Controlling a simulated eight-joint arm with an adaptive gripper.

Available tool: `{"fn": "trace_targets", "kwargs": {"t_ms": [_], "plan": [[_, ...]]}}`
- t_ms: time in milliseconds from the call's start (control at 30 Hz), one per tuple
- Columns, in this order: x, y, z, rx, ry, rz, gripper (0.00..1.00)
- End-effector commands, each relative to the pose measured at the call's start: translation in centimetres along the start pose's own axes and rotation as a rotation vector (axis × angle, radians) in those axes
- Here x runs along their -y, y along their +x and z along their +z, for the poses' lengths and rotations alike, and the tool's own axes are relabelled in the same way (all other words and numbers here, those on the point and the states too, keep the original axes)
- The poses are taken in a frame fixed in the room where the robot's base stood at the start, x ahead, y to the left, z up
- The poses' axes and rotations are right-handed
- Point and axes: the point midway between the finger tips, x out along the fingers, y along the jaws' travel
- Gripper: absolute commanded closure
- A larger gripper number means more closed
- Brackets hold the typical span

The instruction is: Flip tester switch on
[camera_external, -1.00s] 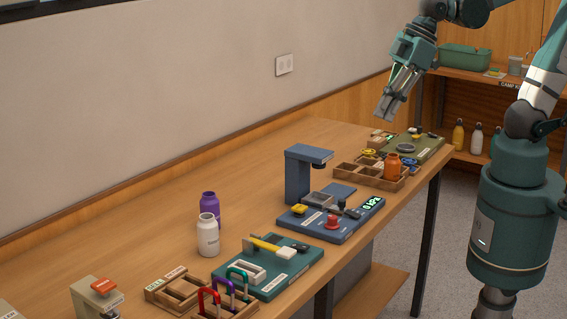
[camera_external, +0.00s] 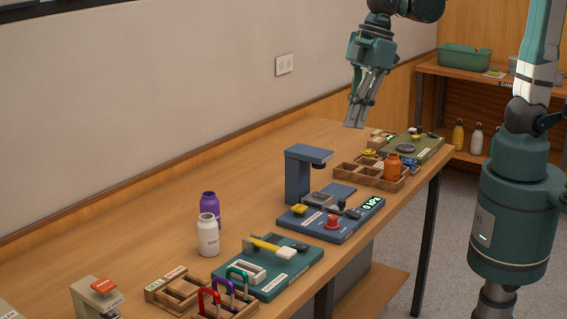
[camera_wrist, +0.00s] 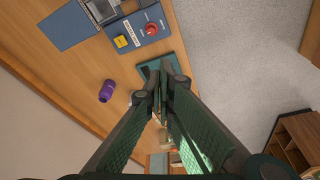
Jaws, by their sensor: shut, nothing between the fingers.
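A blue tester station (camera_external: 312,232) with an upright post and a lit green display (camera_external: 370,205) stands mid-table. It carries a red button (camera_external: 333,222), a yellow block (camera_external: 299,209) and a dark lever-like part (camera_external: 351,213). I cannot tell which part is the switch. In the wrist view part of the blue station (camera_wrist: 133,30) shows at the top, with its red button (camera_wrist: 151,29) and yellow block (camera_wrist: 121,41). My gripper (camera_external: 355,122) is shut and empty, high above the table, behind and right of the station. Its fingers (camera_wrist: 160,78) cover part of the teal board in the wrist view.
A teal board (camera_external: 288,284) with a yellow-handled tool lies nearer. A purple bottle (camera_external: 210,208) and white bottle (camera_external: 208,238) stand to its left. A wooden tray (camera_external: 370,180) with an orange bottle (camera_external: 392,166) and an olive board (camera_external: 428,150) are farther back. The table along the wall is clear.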

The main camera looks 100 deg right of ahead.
Motion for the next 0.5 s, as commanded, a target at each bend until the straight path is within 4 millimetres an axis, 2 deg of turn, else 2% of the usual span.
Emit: {"fn": "trace_targets", "kwargs": {"t_ms": [500], "plan": [[0.1,3.3,-4.8,0.085,-0.102,-0.056,1.0]]}}
